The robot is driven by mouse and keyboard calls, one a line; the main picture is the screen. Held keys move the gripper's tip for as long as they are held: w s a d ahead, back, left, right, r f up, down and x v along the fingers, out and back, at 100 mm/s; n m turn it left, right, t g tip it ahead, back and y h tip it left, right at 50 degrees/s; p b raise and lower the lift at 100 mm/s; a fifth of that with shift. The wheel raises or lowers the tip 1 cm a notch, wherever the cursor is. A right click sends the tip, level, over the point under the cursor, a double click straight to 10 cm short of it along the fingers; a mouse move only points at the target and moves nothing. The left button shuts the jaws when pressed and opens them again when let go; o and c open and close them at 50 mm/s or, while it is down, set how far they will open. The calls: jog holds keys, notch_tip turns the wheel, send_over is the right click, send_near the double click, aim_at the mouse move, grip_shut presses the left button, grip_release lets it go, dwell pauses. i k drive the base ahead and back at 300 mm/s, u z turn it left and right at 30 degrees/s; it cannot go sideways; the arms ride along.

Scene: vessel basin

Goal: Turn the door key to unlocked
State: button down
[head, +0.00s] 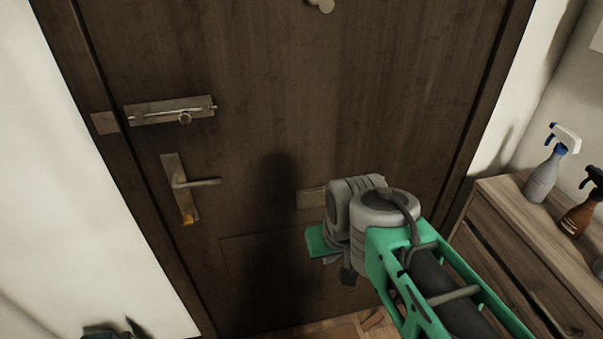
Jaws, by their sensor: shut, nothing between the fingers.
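The dark brown wooden door (380,90) is closed and fills most of the head view. On its left side is a metal lock plate (170,165) with a lever handle (200,182) pointing right. A small orange-yellow door key (187,219) sits at the plate's lower end, below the lever; its exact angle is too small to tell. My gripper (347,276) is shut and empty, partly hidden by my wrist. It is well to the right of the key and lower in the picture, apart from it.
A sliding bolt (172,110) is mounted above the handle. A small metal plate (311,198) is on the door behind my wrist. A wooden dresser (510,225) with a white-blue spray bottle (543,175) and brown bottle (581,215) stands right. Space before the key looks clear.

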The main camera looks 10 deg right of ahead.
aim_at(187, 220)
jog(key=u, duration=0.45)
jog(key=k, duration=0.55)
jog(key=u, duration=1.35)
jog(key=i, duration=0.7)
jog(key=z, duration=0.05)
